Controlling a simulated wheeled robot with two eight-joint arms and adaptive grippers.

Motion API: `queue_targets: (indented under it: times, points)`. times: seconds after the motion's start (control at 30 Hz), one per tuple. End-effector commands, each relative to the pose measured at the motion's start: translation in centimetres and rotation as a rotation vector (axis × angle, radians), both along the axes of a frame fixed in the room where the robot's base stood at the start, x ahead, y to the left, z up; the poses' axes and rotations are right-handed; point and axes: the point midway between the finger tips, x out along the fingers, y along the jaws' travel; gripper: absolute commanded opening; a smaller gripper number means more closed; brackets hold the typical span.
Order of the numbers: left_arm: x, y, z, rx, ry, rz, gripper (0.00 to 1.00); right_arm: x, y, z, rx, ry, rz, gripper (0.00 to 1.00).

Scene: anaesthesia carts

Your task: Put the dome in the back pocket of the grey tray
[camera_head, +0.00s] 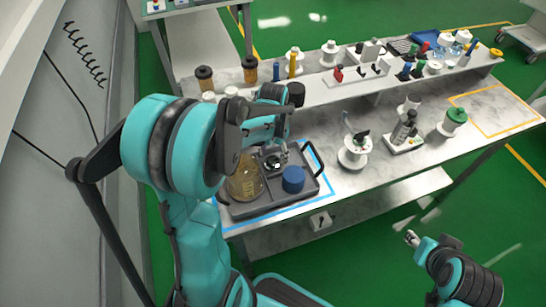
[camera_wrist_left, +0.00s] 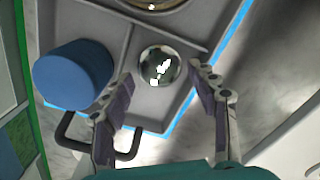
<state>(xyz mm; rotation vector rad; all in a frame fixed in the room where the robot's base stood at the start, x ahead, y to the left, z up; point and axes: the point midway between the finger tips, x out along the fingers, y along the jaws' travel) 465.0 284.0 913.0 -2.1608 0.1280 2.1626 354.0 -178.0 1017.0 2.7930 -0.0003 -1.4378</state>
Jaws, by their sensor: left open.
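The dome is a shiny silver, round-topped piece (camera_wrist_left: 160,66); in the head view it (camera_head: 273,162) shows partly below my left gripper. It sits in a walled pocket of the grey tray (camera_wrist_left: 152,108), beside the blue cylinder (camera_wrist_left: 73,76), and in the head view this pocket is toward the tray's back. The tray (camera_head: 268,207) lies on the marble table. My left gripper (camera_head: 280,150) is open, its fingers (camera_wrist_left: 160,80) on either side of the dome's near edge, with gaps showing. My right gripper (camera_head: 411,238) is off the table's front, its fingers too small to judge.
A flask of yellowish liquid (camera_head: 245,182) and the blue cylinder (camera_head: 293,179) stand in the tray, close to my left arm. Black handles rise at its ends (camera_head: 311,153). A white round stand (camera_head: 353,155) is to the right. A raised shelf (camera_head: 340,92) with several items runs behind.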

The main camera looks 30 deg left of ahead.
Motion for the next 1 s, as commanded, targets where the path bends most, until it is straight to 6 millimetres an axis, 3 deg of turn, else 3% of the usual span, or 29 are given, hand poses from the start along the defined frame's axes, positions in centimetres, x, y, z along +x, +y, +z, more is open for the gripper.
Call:
queue_targets:
  times: [0.1, 0.3, 0.57, 0.73, 1.0]
  points:
    - [0.0, 0.0, 3.3, 0.0, 0.0, 0.0, 0.58, 0.0, 0.0, 1.5, 0.0, 0.0, 0.0, 0.4]
    - [0.0, 0.0, 7.4, 0.0, 0.0, 0.0, 0.58, 0.0, 0.0, 2.8, 0.0, 0.0, 0.0, 0.4]
    - [-0.2, -0.2, 9.9, 0.002, -0.007, 0.001, 0.58, 0.0, 0.0, 3.4, 0.0, 0.0, 0.0, 0.4]
    - [-2.0, -2.3, 11.7, 0.019, -0.097, 0.015, 0.58, 0.0, 0.0, 3.4, 0.0, 0.0, 0.0, 0.4]
    - [-7.3, -7.4, 14.2, 0.022, -0.382, 0.066, 0.58, 0.0, 0.0, 3.4, 0.0, 0.0, 0.0, 0.4]
